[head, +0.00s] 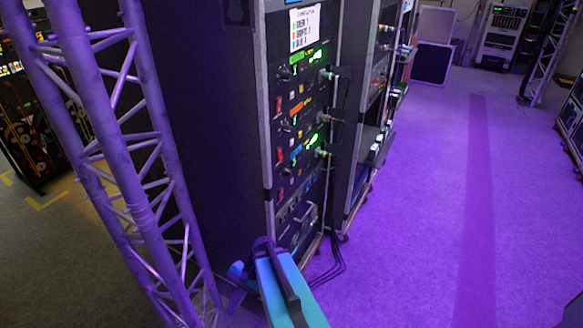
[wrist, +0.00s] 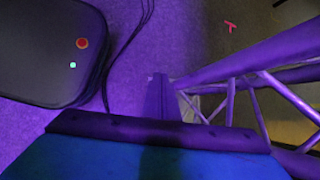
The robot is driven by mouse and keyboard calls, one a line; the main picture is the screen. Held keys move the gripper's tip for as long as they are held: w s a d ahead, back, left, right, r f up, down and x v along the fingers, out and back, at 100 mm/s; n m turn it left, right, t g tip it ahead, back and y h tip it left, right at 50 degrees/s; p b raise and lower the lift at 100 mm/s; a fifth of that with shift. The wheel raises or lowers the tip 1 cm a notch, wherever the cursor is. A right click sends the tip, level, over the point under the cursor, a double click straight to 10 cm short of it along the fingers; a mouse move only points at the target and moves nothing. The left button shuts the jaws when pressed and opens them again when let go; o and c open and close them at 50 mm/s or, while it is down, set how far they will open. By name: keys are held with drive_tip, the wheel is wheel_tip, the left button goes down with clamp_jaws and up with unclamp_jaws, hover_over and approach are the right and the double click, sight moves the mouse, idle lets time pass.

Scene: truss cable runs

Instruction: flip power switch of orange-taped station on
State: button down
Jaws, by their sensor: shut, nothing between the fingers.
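The rack (head: 262,120) with the stacked stations stands at the centre of the head view. An orange strip (head: 296,108) marks the middle station, between a station with green above and another below. A red switch (head: 279,104) sits at the left of the orange-marked station; its on or off position is too small to tell. My gripper (wrist: 160,78) is shut and empty in the wrist view, over the floor beside the truss. In the head view my arm is low in front of the rack, well below the orange strip and apart from the switch.
A lattice truss (head: 120,140) stands left of the rack and shows close to my gripper in the wrist view (wrist: 255,60). A white label sheet (head: 305,25) is on the rack's top. Cables plug into the stations' right side and trail on the floor. Open floor (head: 420,220) lies to the right.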

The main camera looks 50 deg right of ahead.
drive_tip(key=w+d+r+m+t, duration=0.2)
drive_tip(key=d+r+m+t, duration=0.25)
drive_tip(key=d+r, duration=0.6)
drive_tip(key=w+d+r+m+t, duration=0.2)
drive_tip(key=d+r+m+t, duration=0.3)
drive_tip(key=d+r, duration=0.55)
drive_tip(key=s+d+r+m+t+h, duration=0.1)
drive_tip(key=s+d+r+m, duration=0.3)
drive_tip(key=d+r, duration=0.4)
drive_tip(key=s+d+r+m+t+h, duration=0.2)
drive_tip(key=s+d+r+m+t, duration=0.2)
drive_tip(key=d+r, duration=0.5)
drive_tip(key=shift+s+d+r+t, duration=0.3)
drive_tip(key=shift+s+d, duration=0.5)
drive_tip(key=shift+s, duration=0.45)
drive_tip(key=p, duration=0.4)
approach(280, 154)
drive_tip(key=w+a+f, duration=0.1)
drive_tip(key=w+f, duration=0.2)
drive_tip(key=w, duration=0.3)
drive_tip(key=shift+f, duration=0.15)
